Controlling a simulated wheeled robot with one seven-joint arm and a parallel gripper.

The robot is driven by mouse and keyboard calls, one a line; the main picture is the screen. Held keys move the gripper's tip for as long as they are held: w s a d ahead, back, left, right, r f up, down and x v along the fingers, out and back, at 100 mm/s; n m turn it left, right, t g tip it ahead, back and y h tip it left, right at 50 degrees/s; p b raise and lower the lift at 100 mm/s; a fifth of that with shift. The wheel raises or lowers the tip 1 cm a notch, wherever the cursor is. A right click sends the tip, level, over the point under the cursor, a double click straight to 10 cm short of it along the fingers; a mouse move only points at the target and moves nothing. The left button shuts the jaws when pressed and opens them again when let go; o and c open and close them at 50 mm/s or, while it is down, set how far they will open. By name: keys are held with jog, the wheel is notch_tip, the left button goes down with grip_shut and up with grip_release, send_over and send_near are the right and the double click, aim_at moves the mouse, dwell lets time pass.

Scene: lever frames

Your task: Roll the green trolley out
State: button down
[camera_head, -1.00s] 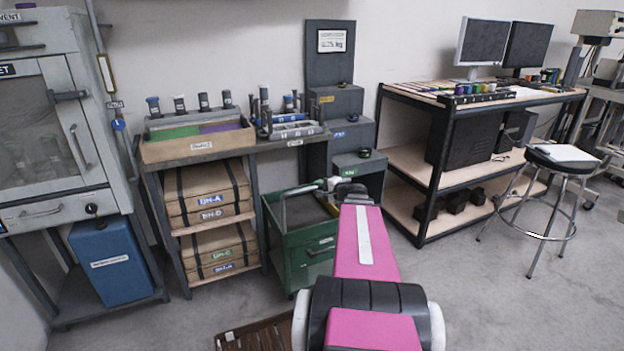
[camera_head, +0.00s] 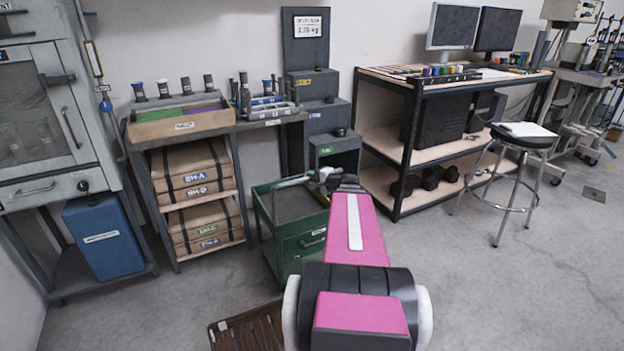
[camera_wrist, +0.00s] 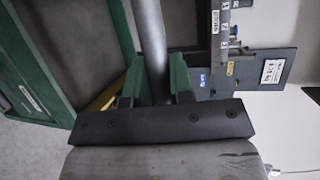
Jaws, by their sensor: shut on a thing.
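The green trolley (camera_head: 303,245) stands on the floor in the middle of the head view, beside the wooden-box shelf and in front of the grey stepped unit. It has an open top tray, a drawer front with a small handle, and a pale bar handle (camera_head: 292,182) above the tray. My gripper (camera_head: 325,178) is shut on this bar handle. In the wrist view the grey bar (camera_wrist: 150,40) runs between the two fingers of my gripper (camera_wrist: 154,84), with the trolley's green tray rim (camera_wrist: 52,112) at left. My arm hides part of the trolley's right side.
The shelf (camera_head: 240,195) with boxes is close on the trolley's left. The grey stepped unit (camera_head: 335,150) is behind it. A workbench (camera_head: 405,150) and a stool (camera_head: 522,140) stand at right. Floor at right is open.

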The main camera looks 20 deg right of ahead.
jog(key=c, duration=1)
grip_release()
jog(key=shift+c, duration=0.2)
jog(key=v, duration=1.1)
jog(key=s+a+f+n+g+h, duration=0.1)
jog(key=a+f+n+g, duration=0.3)
jog(key=a, duration=0.5)
jog(key=s+a+f+n+g+h, duration=0.1)
jog(key=a+f+n+g+h, duration=0.2)
jog(key=a, duration=0.7)
jog(key=s+a+f+n+g+h, duration=0.2)
jog(key=a+f+n+g, duration=0.5)
jog(key=a, duration=0.3)
jog(key=shift+f+g+h, duration=0.25)
jog(key=shift+g+h, duration=0.05)
jog(key=shift+h, duration=0.1)
